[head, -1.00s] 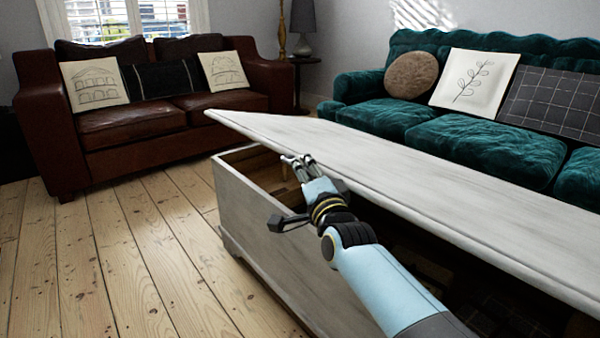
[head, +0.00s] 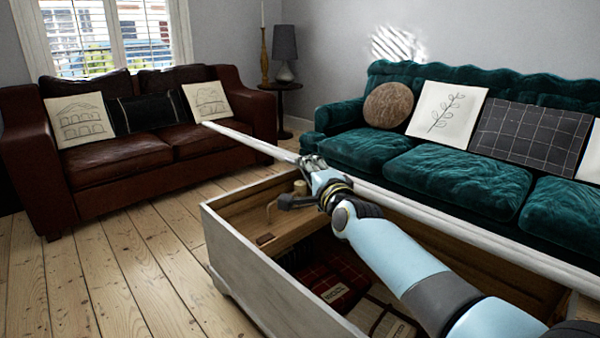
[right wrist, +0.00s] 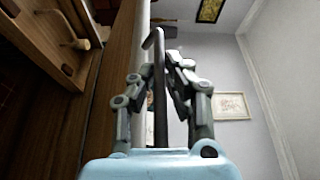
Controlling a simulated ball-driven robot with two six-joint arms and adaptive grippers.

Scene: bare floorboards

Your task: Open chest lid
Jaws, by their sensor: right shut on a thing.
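The chest (head: 238,262) is a pale, whitewashed wooden box standing on the floorboards. Its lid (head: 243,138) is raised and shows nearly edge-on as a long thin pale strip, with the inside of the box open to view. My left gripper is not in view.
Folded dark red cloth and a book-like item (head: 385,318) lie inside the chest. A teal sofa (head: 455,182) stands close behind the lid. A brown leather sofa (head: 120,165) stands at the left. The floorboards (head: 110,270) left of the chest are clear.

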